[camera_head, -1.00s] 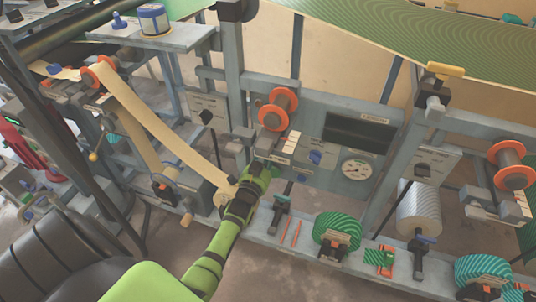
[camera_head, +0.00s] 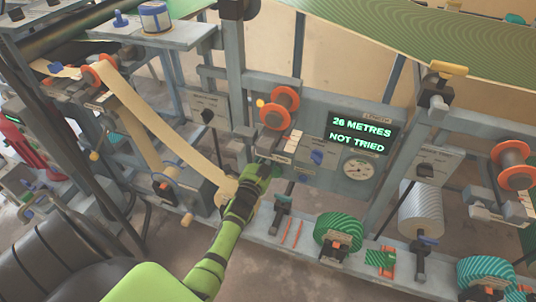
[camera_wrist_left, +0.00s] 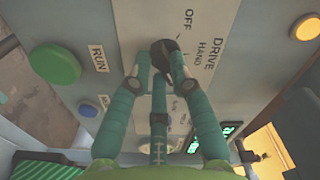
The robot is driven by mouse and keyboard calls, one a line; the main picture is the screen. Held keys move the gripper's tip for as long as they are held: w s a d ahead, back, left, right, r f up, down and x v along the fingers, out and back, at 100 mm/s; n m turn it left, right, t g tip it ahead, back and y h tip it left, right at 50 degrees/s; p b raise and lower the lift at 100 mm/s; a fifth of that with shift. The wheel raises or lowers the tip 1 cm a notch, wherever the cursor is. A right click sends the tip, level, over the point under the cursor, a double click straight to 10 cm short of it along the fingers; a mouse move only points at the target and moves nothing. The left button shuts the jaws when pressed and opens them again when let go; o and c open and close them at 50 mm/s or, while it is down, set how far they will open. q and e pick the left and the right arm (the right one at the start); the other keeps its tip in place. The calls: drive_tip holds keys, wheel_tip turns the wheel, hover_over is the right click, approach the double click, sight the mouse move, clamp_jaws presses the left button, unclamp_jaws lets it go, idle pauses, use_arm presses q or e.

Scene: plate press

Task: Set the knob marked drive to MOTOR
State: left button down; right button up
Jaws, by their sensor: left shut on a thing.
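The drive knob (camera_wrist_left: 164,47) is a dark round knob on a pale panel in the left wrist view. The printed words DRIVE (camera_wrist_left: 211,55), OFF and HAND stand to its right. No MOTOR label is readable there, and fingers cover part of the panel. My left gripper (camera_wrist_left: 160,60) is shut on the knob. I cannot tell clearly where the knob points. In the head view my left gripper (camera_head: 262,170) is against the lower left of the control panel and hides the knob. My right gripper is not in view.
The display (camera_head: 360,133) reads "26 METRES NOT TRIED". A green button (camera_wrist_left: 53,63) marked RUN and a yellow lamp (camera_wrist_left: 306,27) flank the knob. A blue knob (camera_head: 317,157) and a gauge (camera_head: 358,169) are nearby. A tan strip (camera_head: 165,130) runs down close to my left gripper.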

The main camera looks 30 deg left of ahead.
use_arm(q)
drive_tip(key=c, duration=1.1)
unclamp_jaws()
drive_tip(key=v, duration=1.2)
drive_tip(key=shift+f, duration=0.1)
